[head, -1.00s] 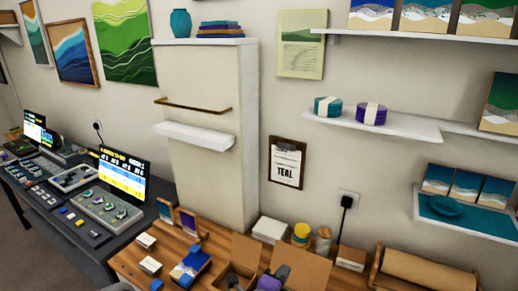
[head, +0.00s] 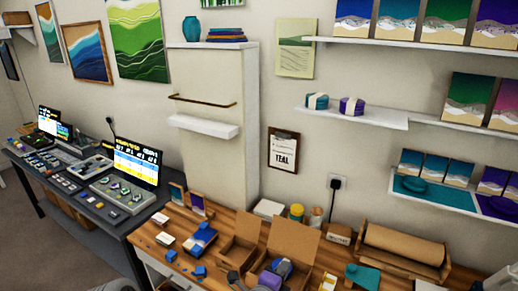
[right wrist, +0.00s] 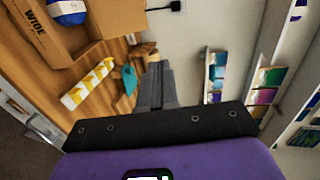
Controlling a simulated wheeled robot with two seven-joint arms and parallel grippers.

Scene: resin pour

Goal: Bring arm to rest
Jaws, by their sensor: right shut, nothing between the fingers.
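My right gripper (right wrist: 154,68) shows in the right wrist view, with its two dark grey fingers together and nothing between them. The fingers point past the bench edge of the picture toward the wall and shelves, and they touch nothing that I can see. The purple housing fills the bottom of that view. In the head view, only grey and purple parts show at the bottom edge, and I cannot clearly make out the fingers. My left gripper is not in view.
The wooden bench (head: 150,230) holds open cardboard boxes (head: 293,240), a brown paper roll (head: 404,245) and small blue items. A yellow-white striped bar (right wrist: 88,84) lies near a box (right wrist: 40,38). Wall shelves (head: 355,116) hang above. A dark desk (head: 100,225) with screens stands left.

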